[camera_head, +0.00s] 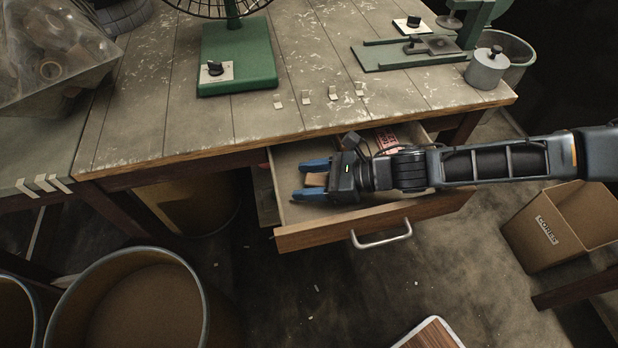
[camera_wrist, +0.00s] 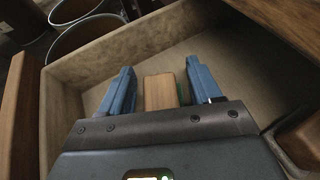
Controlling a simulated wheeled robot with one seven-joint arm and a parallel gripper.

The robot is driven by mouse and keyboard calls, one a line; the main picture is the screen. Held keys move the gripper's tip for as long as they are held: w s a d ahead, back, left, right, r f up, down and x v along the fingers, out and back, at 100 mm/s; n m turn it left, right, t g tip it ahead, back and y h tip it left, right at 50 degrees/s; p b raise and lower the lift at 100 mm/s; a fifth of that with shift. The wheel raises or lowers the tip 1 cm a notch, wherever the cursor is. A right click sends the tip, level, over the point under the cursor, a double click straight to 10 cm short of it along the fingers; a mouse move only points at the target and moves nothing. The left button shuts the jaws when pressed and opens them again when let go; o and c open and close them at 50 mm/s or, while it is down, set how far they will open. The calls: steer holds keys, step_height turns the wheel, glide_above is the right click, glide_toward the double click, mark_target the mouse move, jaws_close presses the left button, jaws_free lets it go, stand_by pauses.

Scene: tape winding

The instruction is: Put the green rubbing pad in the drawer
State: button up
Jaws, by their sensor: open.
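The rubbing pad is a wooden-looking block (camera_wrist: 159,92) with a thin green layer along its right side in the wrist view. It also shows as a small tan block (camera_head: 316,180) in the head view. My gripper (camera_head: 300,180) is inside the open drawer (camera_head: 330,233), its blue fingers on both sides of the pad. In the wrist view, my gripper (camera_wrist: 159,68) is open, with a gap between the pad and each finger. The pad appears to lie on the drawer floor; its near end is hidden behind my gripper.
A red-and-white item (camera_head: 387,140) lies at the drawer's back. The worktable (camera_head: 150,110) above holds a green-based fan (camera_head: 236,60), a green metal device (camera_head: 410,52) and small tan pieces. A cardboard box (camera_head: 545,235) stands right; large round bins (camera_head: 140,300) stand at lower left.

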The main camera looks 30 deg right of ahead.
steer(key=shift+r, duration=0.1)
steer(key=v, duration=0.7)
steer(key=shift+s+d, duration=0.2)
steer(key=shift+c, duration=0.4)
stand_by(0.8)
